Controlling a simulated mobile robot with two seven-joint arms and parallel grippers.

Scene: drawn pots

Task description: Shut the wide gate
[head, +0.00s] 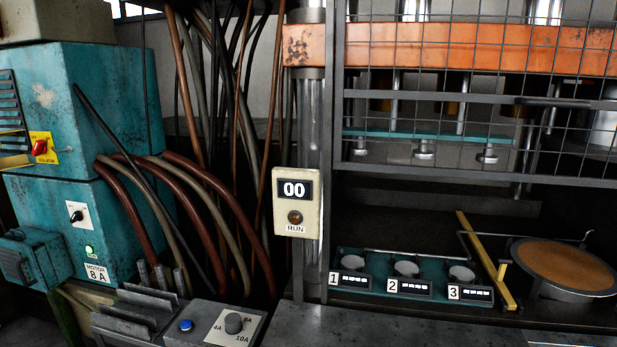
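A wide wire-mesh gate (470,176) with a dark metal frame hangs across the front of the press at the upper right. Its lower bar is well above the press bed, so the space beneath it is open. The gate's top and right end run out of the picture. An orange beam (420,47) and a teal plate (425,135) show through the mesh. Neither of my grippers is in view.
Below the gate stand a teal block with three numbered round pads (405,284), a yellow bar (486,262) and a round brown-topped pan (565,264). A display box reading 00 (295,203) hangs on the column. Teal cabinets (90,110) and thick hoses (215,190) fill the left.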

